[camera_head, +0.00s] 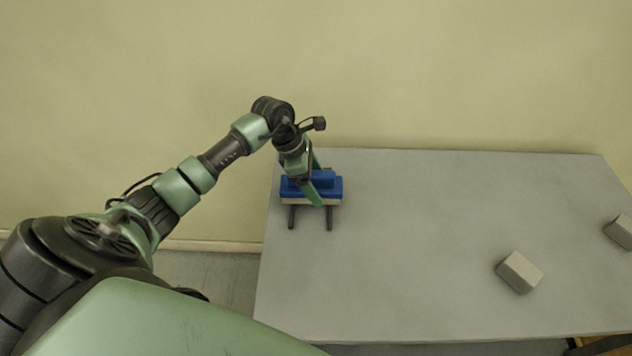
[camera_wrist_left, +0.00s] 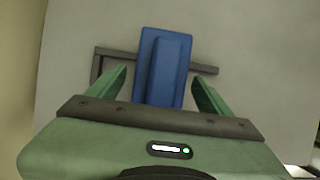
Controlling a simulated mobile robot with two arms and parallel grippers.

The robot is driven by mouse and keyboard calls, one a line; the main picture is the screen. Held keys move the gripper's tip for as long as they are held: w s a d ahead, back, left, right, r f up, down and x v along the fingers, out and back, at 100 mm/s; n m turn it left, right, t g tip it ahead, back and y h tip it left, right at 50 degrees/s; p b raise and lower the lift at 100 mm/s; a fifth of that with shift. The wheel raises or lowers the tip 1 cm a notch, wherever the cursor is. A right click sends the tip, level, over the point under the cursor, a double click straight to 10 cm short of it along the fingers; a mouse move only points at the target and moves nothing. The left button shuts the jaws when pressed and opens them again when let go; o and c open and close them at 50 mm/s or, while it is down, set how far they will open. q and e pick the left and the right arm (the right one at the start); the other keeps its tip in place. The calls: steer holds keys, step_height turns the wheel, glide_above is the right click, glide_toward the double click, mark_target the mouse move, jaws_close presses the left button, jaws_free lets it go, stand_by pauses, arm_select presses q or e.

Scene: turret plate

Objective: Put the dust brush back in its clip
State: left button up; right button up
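The dust brush (camera_head: 297,186) is a blue block with a raised ridge and a pale underside, at the table's far left. It also shows from above in the left wrist view (camera_wrist_left: 163,68). A dark piece with two prongs (camera_head: 329,219), likely the clip, is at the brush; its dark bar (camera_wrist_left: 204,68) passes beneath or behind the brush in the left wrist view. My left gripper (camera_head: 318,187) is open, with one green finger on each side of the brush and gaps visible in the wrist view (camera_wrist_left: 159,75). The exact brush-to-clip contact is hidden. My right gripper is out of view.
The grey table (camera_head: 420,230) has a wide clear middle. A pale grey block (camera_head: 520,272) lies at the right front, and another block (camera_head: 620,232) is at the right picture edge. A plain wall (camera_head: 450,70) stands behind the table.

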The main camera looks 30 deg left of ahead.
arm_select(q)
steer(key=shift+r, duration=0.25)
steer(key=shift+r+p, duration=0.4)
steer(key=shift+p, duration=0.25)
steer(key=b+v, duration=0.2)
steer(key=v, duration=0.8)
steer(key=shift+a+r+b, duration=0.15)
steer(key=shift+r+b, duration=0.1)
steer(key=shift+b, duration=0.1)
steer(key=shift+s+a+r, duration=0.1)
steer(key=shift+s+r, duration=0.1)
steer(key=shift+r, duration=0.3)
